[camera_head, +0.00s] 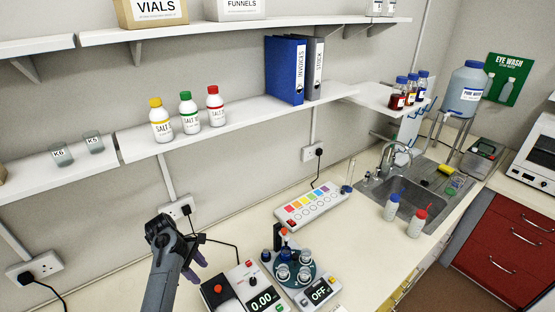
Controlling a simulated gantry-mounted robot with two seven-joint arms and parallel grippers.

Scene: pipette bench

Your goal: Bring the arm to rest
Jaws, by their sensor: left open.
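My left arm comes up from the bottom of the head view. My left gripper (201,252) hangs in front of the wall below the lower shelf, left of the devices on the bench. Its jaws are open, and I see nothing between them. My right gripper is not in view.
Close to my left gripper's right stand a device reading 0.00 (262,299), a round holder with vials (292,272) and a device reading OFF (318,292). The lower shelf (240,125) carries bottles and binders. A sink (400,195) lies to the right.

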